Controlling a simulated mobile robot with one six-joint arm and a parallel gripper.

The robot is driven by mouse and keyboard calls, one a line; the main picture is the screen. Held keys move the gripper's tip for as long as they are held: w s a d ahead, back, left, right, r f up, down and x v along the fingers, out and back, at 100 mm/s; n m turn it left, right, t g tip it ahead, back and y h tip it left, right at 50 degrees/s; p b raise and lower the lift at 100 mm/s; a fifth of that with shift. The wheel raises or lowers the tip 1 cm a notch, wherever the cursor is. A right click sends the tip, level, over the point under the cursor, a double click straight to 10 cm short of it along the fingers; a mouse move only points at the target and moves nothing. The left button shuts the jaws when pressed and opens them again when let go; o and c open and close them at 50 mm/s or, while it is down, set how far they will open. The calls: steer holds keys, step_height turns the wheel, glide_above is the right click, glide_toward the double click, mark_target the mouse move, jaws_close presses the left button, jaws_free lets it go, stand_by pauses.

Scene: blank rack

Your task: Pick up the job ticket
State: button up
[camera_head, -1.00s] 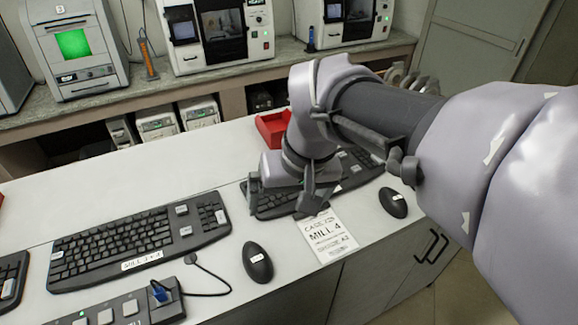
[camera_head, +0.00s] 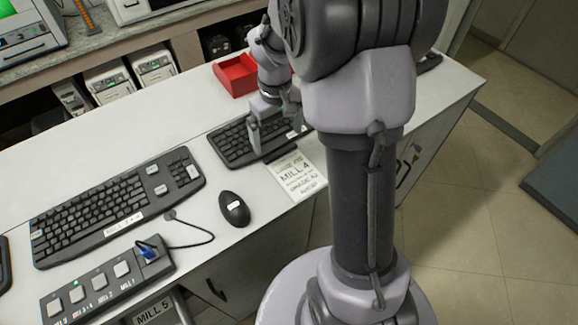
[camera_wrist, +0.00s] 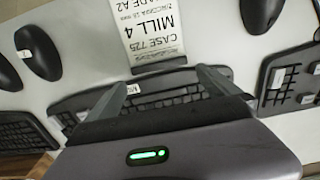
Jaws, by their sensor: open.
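The job ticket (camera_head: 299,178) is a white printed sheet reading MILL 4, lying flat near the front edge of the white counter. It also shows at the top of the wrist view (camera_wrist: 152,28), upside down, with a dark strip along its near end. My gripper (camera_head: 272,128) is open and empty above the small dark keyboard (camera_head: 233,143), just behind the ticket. In the wrist view the two fingers (camera_wrist: 160,85) are spread apart over that keyboard, with the ticket beyond them. I cannot tell the exact height of the fingertips.
A mouse (camera_head: 234,208) and a larger keyboard (camera_head: 120,205) lie left of the ticket. A grey switch box (camera_head: 105,287) with a cable sits at the front left. A red tray (camera_head: 236,75) stands behind the small keyboard. The counter's front edge is close to the ticket.

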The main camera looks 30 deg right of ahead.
mark_target(280, 152)
steer(key=f, duration=0.1)
steer(key=f+b, duration=0.1)
steer(key=f, duration=0.3)
steer(key=shift+s+d, duration=0.1)
steer(key=shift+s, duration=0.25)
steer(key=shift+r, duration=0.15)
steer(key=c, duration=1)
steer(key=shift+r, duration=0.1)
